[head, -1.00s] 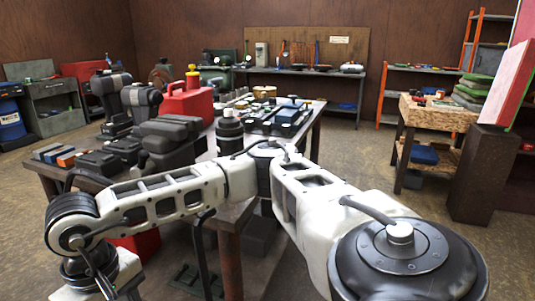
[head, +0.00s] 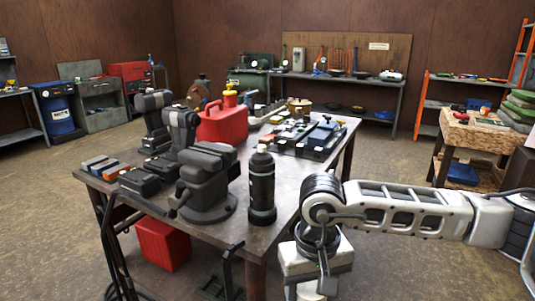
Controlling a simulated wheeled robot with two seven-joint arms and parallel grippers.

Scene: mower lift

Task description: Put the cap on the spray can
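A dark upright cylinder (head: 262,190) with a narrower dark top stands near the front edge of the workbench (head: 285,204). It may be the spray can, but I cannot tell for sure. I cannot make out a separate cap among the small things on the bench. My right arm comes in from the right, in front of the bench's right side, and bends downward beside it. The gripper end of that arm is not visible. My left gripper is not in view.
A dark vise (head: 207,182) stands left of the cylinder, with power tools and battery-like blocks (head: 140,181) further left. A red fuel can (head: 222,122) stands behind. A red box (head: 162,243) lies under the bench. Floor is open at left.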

